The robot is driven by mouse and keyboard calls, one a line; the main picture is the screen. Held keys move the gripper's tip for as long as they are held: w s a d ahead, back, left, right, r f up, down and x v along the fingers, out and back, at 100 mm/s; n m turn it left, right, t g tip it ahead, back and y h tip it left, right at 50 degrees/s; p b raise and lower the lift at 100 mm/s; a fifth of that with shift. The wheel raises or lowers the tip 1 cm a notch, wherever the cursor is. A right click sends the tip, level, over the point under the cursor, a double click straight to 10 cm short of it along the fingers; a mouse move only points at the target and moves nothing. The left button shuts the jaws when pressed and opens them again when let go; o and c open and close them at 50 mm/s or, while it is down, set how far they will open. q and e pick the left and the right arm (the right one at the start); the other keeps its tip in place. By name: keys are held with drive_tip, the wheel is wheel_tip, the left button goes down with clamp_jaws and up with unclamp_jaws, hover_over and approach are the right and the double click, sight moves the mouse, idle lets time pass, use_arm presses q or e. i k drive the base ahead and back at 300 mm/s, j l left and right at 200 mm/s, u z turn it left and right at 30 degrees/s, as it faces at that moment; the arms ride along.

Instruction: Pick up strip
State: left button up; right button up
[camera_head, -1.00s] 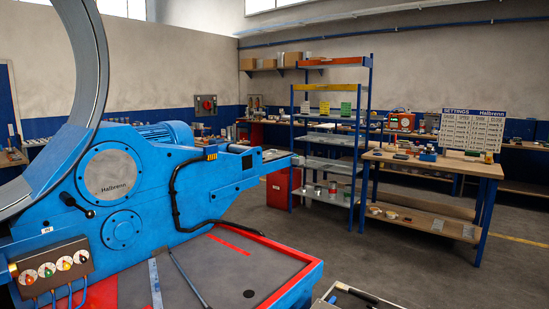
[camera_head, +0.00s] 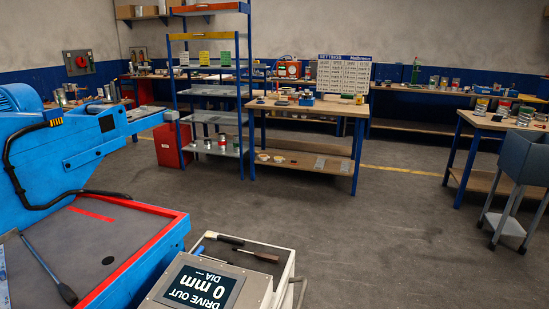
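No strip can be made out for certain in the head view. The blue spiral duct machine (camera_head: 62,150) stands at the left, cut off by the picture's edge. Its grey bed (camera_head: 85,240) has a red rim and a red line, and a dark long-handled tool (camera_head: 45,268) lies on it. A pale flat piece (camera_head: 3,280) shows at the far left edge, too cut off to identify. Neither of my grippers is in view.
A cart with a "DRIVE OUT 0 mm" display (camera_head: 205,290) and hand tools stands at the front. Behind are a shelf rack (camera_head: 212,90), a red cabinet (camera_head: 172,146) and a workbench (camera_head: 310,108). A blue bin (camera_head: 522,158) stands right. The middle floor is open.

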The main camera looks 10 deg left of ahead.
sight(142, 109)
drive_tip(key=i+l+z, duration=0.15)
drive_tip(key=i+l, duration=0.35)
drive_tip(key=i+l+z, duration=0.2)
drive_tip(key=i+l, duration=0.3)
drive_tip(key=i+l+z, duration=0.15)
drive_tip(key=i+l, duration=0.2)
drive_tip(key=i, duration=0.3)
drive_tip(key=i+u, duration=0.15)
drive_tip(key=i, duration=0.7)
drive_tip(key=i+l+u, duration=0.15)
drive_tip(key=i, duration=0.7)
drive_tip(key=i+j+u, duration=0.15)
drive_tip(key=i+u, duration=0.25)
drive_tip(key=i, duration=0.2)
drive_tip(key=i+u, duration=0.4)
drive_tip(key=i, duration=0.2)
drive_tip(key=i+l+u, duration=0.2)
drive_tip(key=i+u, duration=0.2)
drive_tip(key=i, duration=0.2)
drive_tip(key=i+j+u, duration=0.1)
drive_tip(key=i+u, duration=0.2)
drive_tip(key=i, duration=0.4)
drive_tip(key=i+u, duration=0.3)
drive_tip(key=i, duration=0.4)
drive_tip(key=i+l+u, duration=0.3)
drive_tip(key=i, duration=0.4)
